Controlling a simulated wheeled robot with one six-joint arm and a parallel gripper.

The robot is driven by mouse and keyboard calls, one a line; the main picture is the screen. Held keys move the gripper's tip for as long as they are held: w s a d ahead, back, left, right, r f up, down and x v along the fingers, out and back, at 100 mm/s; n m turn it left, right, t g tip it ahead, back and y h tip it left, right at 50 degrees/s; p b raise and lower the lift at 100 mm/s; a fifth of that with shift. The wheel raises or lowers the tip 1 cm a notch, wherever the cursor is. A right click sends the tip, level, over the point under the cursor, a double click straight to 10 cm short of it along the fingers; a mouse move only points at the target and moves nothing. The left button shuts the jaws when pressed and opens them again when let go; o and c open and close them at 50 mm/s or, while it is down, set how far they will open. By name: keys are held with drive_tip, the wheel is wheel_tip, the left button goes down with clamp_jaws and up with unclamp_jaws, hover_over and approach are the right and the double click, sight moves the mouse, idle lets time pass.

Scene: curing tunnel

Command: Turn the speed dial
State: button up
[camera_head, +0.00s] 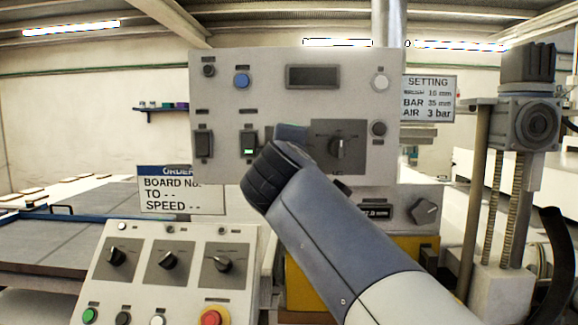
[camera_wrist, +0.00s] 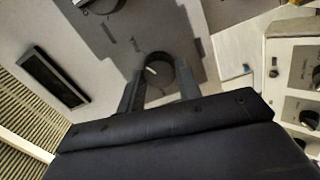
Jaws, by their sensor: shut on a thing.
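In the wrist view my gripper (camera_wrist: 159,84) has its two fingers on either side of a dark round dial (camera_wrist: 156,70) with a pale pointer mark, and is shut on it. The dial sits on a grey plate of the upright panel (camera_wrist: 205,70). In the head view my arm hides this dial and the fingertips in front of the upright panel (camera_head: 270,65). Another black dial (camera_head: 341,146) shows just right of my wrist on the same plate; it is cut off at the top of the wrist view (camera_wrist: 96,4). The dial labels are too small to read.
A dark display (camera_head: 312,76) and several buttons and switches are on the upright panel. A sloped console (camera_head: 200,290) with three dials and a red button (camera_head: 211,317) stands lower left. A small dial box (camera_head: 408,212) is at lower right, a motor column (camera_head: 528,110) farther right.

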drive_tip(key=shift+m+b, duration=0.3)
drive_tip(key=shift+m, duration=0.3)
drive_tip(key=o, duration=1)
drive_tip(key=s+b, duration=0.1)
drive_tip(key=s, duration=0.9)
drive_tip(key=shift+s+a+b, duration=0.2)
drive_tip(key=shift+s+b, duration=0.15)
drive_tip(key=shift+s, duration=0.05)
drive_tip(key=shift+w, duration=0.1)
